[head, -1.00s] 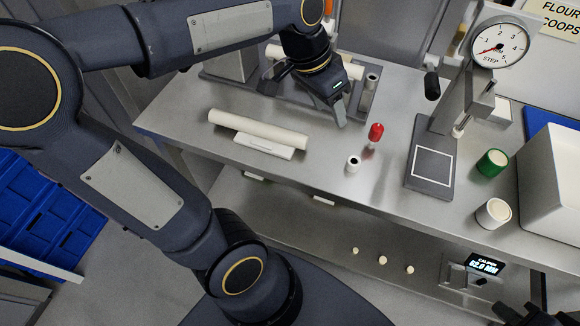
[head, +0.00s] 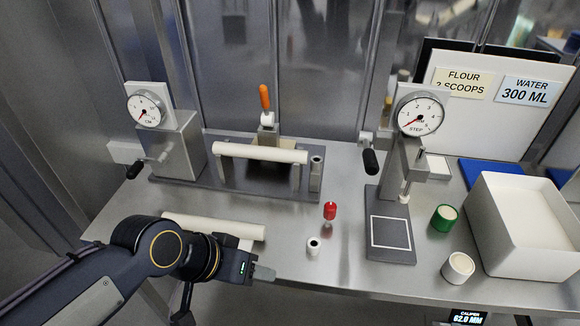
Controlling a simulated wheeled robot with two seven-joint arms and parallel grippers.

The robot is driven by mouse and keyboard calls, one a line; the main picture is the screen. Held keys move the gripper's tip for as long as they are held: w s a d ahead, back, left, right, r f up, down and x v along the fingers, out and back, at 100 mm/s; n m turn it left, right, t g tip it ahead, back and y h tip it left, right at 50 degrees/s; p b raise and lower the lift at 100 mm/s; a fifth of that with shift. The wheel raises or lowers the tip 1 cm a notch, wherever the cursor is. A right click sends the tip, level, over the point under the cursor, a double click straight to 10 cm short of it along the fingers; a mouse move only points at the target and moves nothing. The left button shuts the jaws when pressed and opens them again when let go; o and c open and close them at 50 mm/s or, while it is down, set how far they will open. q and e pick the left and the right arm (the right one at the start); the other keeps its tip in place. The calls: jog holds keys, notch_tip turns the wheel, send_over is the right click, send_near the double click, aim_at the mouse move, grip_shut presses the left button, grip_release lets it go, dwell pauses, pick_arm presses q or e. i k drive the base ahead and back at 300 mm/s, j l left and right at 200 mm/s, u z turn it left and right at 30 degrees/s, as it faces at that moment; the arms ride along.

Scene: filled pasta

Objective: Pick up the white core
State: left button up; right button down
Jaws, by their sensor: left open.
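The small white core (head: 313,246) stands upright on the steel bench, with a dark hole in its top. A red core (head: 330,211) stands just behind it and to its right. My left gripper (head: 262,273) is at the bench's front edge, to the left of the white core and nearer to me. It is open, apart from the core, and nothing shows between its fingers; the fingers overlap in this view. My right gripper does not show.
A white roller (head: 215,226) lies behind my left arm. Another roller (head: 260,152) rests on a grey stand. A dial device with a square plate (head: 390,232), a green cup (head: 443,218), a cream cup (head: 458,269) and a white bin (head: 520,262) stand to the right.

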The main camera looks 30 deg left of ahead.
aim_at(291, 156)
jog(key=u, duration=1.25)
jog(key=i+j+u, duration=0.15)
jog(key=u, duration=0.35)
jog(key=i+u, duration=0.25)
jog(key=u, duration=0.25)
